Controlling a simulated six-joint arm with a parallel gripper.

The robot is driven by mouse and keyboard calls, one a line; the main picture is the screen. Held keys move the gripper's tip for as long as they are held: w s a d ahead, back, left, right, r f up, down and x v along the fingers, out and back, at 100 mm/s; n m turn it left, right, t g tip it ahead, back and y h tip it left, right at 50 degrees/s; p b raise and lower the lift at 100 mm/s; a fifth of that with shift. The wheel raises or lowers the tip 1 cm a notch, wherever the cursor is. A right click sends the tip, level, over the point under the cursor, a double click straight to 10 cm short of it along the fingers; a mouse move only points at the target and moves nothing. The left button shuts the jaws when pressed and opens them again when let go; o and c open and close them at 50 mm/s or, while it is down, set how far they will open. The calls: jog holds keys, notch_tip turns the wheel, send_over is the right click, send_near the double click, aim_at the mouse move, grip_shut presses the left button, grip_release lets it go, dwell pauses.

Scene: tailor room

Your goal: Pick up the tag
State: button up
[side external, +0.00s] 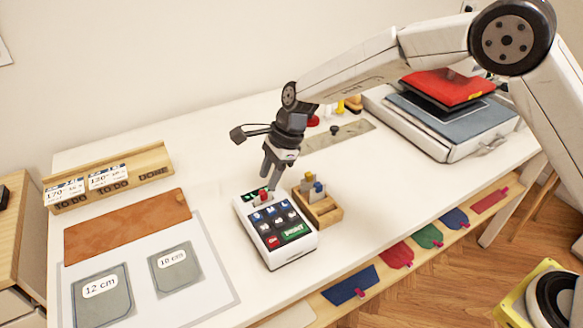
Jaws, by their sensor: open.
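A white printer (275,232) with coloured keys and a green PRINT key stands on the table. A small pale piece, probably the tag (256,198), shows at its back edge beside a red part; it is too small to make out clearly. My gripper (269,178) points down just above the back of the printer, with its fingers apart and nothing visible between them. The fingertips are close to the pale piece; I cannot tell whether they touch it. Two printed tags (108,177) stand in the wooden rack (150,165) at the left.
A wooden holder (322,212) with small coloured pieces stands right beside the printer. A brown strip (130,225) and grey pieces marked 12 cm (103,305) and 10 cm lie at the left. A case (450,135) with red and blue items stands at the back right.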

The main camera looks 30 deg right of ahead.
aim_at(264, 191)
jog(key=shift+f, duration=0.1)
jog(key=shift+x, duration=2.5)
jog(key=shift+s, duration=0.15)
grip_shut()
